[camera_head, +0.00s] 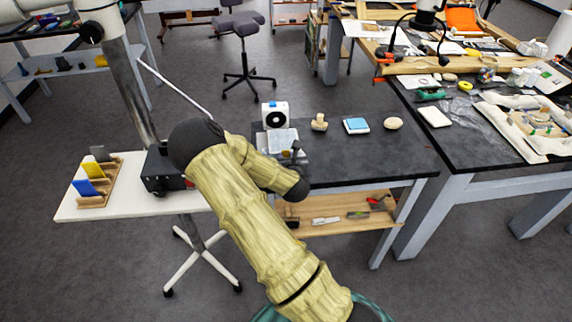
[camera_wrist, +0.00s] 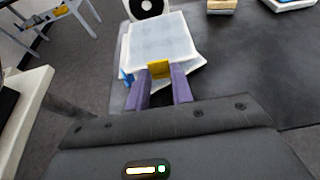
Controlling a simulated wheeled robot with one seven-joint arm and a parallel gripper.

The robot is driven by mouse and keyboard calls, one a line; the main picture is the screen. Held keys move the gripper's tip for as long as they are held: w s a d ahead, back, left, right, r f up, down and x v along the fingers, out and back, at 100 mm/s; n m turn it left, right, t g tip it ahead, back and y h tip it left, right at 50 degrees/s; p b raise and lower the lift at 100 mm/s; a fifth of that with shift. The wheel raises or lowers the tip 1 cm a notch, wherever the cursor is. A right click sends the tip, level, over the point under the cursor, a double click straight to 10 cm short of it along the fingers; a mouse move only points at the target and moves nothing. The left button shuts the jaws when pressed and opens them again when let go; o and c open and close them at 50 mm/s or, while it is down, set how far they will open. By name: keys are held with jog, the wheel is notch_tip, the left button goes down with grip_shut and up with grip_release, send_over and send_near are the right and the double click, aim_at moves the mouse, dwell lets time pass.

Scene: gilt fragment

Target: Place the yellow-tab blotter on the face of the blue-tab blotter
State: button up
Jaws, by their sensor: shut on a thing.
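My gripper (camera_wrist: 161,73) is shut on the yellow tab (camera_wrist: 158,69) of a pale, square yellow-tab blotter (camera_wrist: 160,38). In the wrist view this blotter extends away from the purple fingers. Below it is another pale sheet, mostly hidden, with corners showing at the right and lower left. A bit of blue (camera_wrist: 127,78) at its left edge looks like the tab of the blue-tab blotter. The two overlap, turned slightly against each other; I cannot tell if they touch. In the head view the pale blotter area (camera_head: 283,139) shows partly behind my arm.
A white box with a black disc (camera_head: 275,115) stands just beyond the blotters. A knobbed block (camera_head: 320,122), blue-topped pad (camera_head: 356,125) and round pale piece (camera_head: 393,123) stand right on the dark table (camera_head: 400,155). A wooden rack (camera_head: 100,185) with coloured plates stands on a white side table.

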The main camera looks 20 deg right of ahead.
jog(key=shift+f, duration=1.85)
jog(key=shift+f, duration=0.1)
jog(key=o, duration=0.9)
jog(key=shift+s, duration=0.1)
jog(key=p+v, duration=0.2)
jog(key=v, duration=1)
